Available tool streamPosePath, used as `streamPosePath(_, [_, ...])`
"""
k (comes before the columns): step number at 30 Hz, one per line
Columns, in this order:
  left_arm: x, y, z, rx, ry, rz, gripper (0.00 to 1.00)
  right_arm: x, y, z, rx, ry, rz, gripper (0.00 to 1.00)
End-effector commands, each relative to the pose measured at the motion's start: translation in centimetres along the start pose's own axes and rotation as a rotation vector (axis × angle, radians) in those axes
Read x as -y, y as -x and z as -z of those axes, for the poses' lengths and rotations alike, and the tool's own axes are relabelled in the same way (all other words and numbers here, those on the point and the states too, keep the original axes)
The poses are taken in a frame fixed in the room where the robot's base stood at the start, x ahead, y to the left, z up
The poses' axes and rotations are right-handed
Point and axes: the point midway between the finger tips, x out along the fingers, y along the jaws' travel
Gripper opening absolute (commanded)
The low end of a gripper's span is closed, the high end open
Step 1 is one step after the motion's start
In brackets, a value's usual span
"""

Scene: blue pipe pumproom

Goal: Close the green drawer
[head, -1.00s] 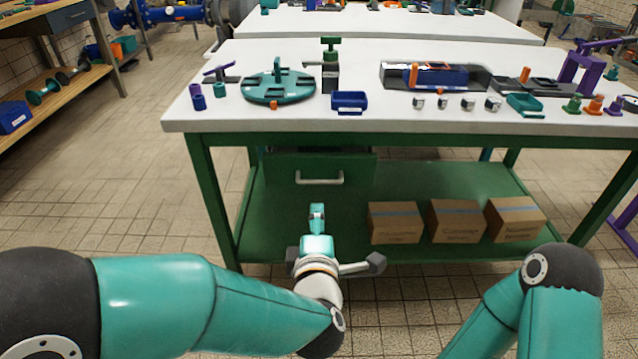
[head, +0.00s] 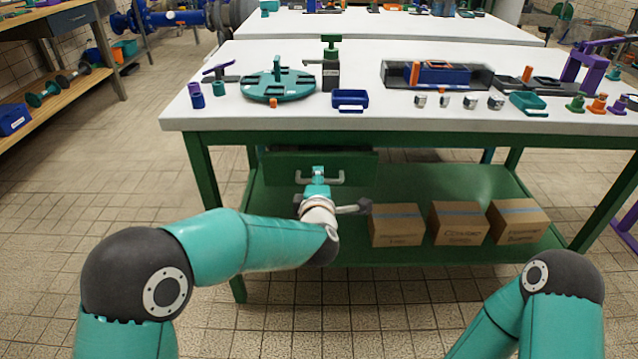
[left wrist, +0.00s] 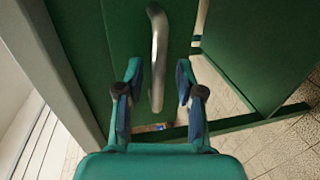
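The green drawer (head: 358,167) hangs under the near edge of the white-topped workbench in the head view, with its front standing out from under the top. Its pale metal bar handle (head: 335,180) is partly hidden by my left gripper. My left gripper (head: 318,172) is in front of the handle. In the left wrist view the drawer front (left wrist: 115,40) fills the upper middle. The handle (left wrist: 157,58) stands between the two spread fingers of my left gripper (left wrist: 157,80), with a gap on each side. My right gripper is out of view.
The workbench top (head: 400,125) holds a teal round fixture (head: 279,84), a blue tray (head: 350,99) and several small parts. Cardboard boxes (head: 397,225) stand on the green lower shelf, right of my left gripper. A green table leg (head: 222,215) stands to its left.

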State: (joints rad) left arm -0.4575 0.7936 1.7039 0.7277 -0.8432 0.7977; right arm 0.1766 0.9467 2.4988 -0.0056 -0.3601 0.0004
Motion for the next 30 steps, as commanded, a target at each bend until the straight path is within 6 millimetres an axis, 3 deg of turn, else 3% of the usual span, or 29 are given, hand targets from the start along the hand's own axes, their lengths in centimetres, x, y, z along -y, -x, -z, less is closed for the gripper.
streamPosePath(10, [-0.01, -0.30, -0.05, 0.001, -0.001, 0.000, 0.36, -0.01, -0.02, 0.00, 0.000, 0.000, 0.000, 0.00])
streamPosePath(17, [0.00, -0.28, -0.08, 0.001, -0.001, 0.000, 0.00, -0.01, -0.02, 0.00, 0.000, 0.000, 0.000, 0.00])
streamPosePath(30, [0.01, -0.71, 0.36, -0.005, 0.001, 0.003, 0.00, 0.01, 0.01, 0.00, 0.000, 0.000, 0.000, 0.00])
